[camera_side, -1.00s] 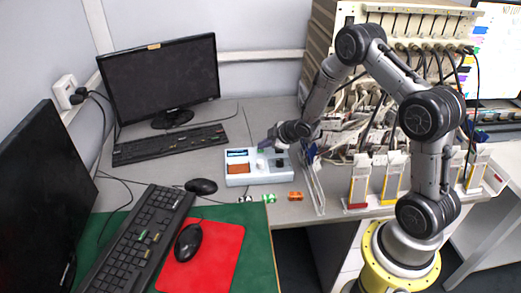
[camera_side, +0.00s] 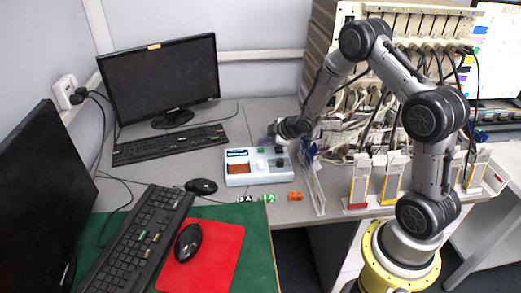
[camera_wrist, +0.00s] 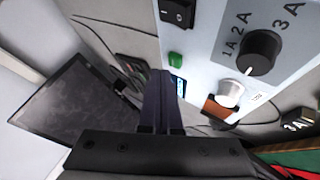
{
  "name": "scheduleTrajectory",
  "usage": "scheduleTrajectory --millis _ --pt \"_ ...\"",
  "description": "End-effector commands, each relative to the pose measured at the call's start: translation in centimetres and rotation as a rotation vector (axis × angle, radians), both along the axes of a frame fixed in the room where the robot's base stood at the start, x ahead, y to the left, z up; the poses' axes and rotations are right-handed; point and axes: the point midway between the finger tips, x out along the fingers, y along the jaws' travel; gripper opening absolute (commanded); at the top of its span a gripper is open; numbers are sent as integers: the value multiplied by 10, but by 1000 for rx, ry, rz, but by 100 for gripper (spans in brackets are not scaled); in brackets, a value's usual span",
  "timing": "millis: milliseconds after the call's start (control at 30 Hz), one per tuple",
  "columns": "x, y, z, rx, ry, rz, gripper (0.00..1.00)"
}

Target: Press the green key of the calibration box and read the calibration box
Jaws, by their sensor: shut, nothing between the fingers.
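The calibration box (camera_side: 257,179) is a pale grey case on the desk in the side view. It has a small blue screen (camera_side: 237,153), an orange-brown window (camera_side: 239,169) and a black knob (camera_side: 280,162). Its green key (camera_side: 261,149) also shows in the wrist view (camera_wrist: 176,58), just beyond and right of my fingertips. My gripper (camera_side: 269,141) is shut and empty, above the back of the box. In the wrist view my gripper (camera_wrist: 162,74) appears apart from the key. The fingers partly hide the screen (camera_wrist: 178,86) there, and its reading is too small to tell.
A black rocker switch (camera_wrist: 178,12) and a white knob (camera_wrist: 229,92) are on the box. Small orange (camera_side: 295,196) and green (camera_side: 268,198) blocks lie in front.

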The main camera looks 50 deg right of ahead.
Motion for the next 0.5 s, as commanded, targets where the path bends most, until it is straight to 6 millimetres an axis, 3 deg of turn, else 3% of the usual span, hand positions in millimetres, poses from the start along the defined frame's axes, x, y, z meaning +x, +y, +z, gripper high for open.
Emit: scheduleTrajectory --millis 200,500 --pt "0 0 3 0 -1 0 0" --pt "1 0 29 -1 -3 0 0"
